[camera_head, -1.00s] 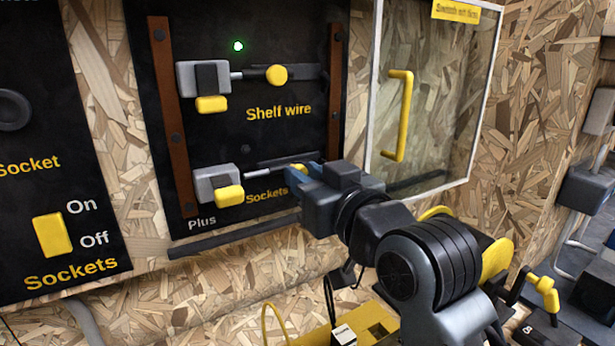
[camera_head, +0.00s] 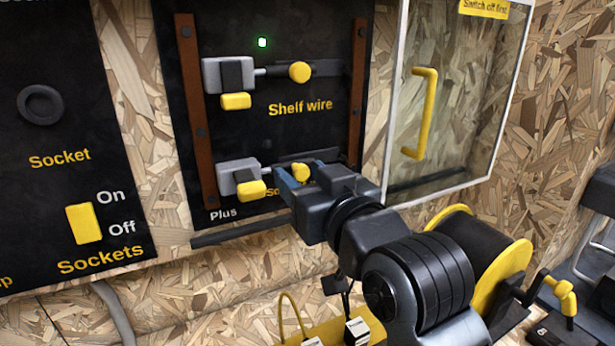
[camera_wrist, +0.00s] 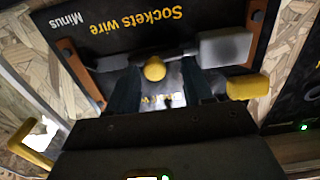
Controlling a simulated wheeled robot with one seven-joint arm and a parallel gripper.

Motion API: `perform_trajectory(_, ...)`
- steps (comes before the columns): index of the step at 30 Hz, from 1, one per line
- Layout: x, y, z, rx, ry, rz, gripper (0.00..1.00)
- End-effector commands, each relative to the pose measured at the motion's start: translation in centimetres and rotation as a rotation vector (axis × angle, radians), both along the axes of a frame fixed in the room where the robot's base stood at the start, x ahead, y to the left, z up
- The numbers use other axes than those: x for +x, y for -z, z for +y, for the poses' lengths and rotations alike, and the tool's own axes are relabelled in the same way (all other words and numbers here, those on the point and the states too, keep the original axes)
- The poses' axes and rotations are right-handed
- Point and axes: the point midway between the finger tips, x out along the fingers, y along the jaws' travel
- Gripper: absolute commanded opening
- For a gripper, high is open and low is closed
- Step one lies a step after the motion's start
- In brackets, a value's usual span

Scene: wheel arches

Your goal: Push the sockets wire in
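The sockets wire has a yellow knob (camera_head: 300,173) on a dark rail, low on the black panel. It also shows in the wrist view (camera_wrist: 154,68). Its grey terminal block (camera_head: 226,178), with a yellow lever (camera_head: 251,191) below, stands just left of my gripper. In the wrist view the wire's bar (camera_wrist: 185,53) reaches the block (camera_wrist: 225,46). How deep its tip sits is hidden. My gripper (camera_head: 295,180) is at the knob, its fingers apart on either side of it. In the wrist view the gap (camera_wrist: 158,88) is wider than the knob, which lies nearer the left finger.
The shelf wire's knob (camera_head: 299,72) and block (camera_head: 224,75) are above, near a green light (camera_head: 262,43). A clear door (camera_head: 470,100) with a yellow handle stands right of the panel. The yellow sockets switch (camera_head: 84,223) is at left. A yellow-flanged reel (camera_head: 500,275) is at lower right.

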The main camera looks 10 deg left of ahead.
Motion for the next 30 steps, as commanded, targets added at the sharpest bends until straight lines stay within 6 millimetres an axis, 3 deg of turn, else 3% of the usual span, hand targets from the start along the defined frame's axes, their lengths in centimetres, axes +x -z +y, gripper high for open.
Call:
perform_trajectory(8, -0.1, 0.0, -0.3, 0.0, 0.003, 0.0, 0.51)
perform_trajectory(21, -5.3, 0.1, -3.7, 0.002, 0.002, 0.0, 0.51)
perform_trajectory(30, -6.4, 0.0, -4.4, -0.001, 0.001, -0.001, 0.51)
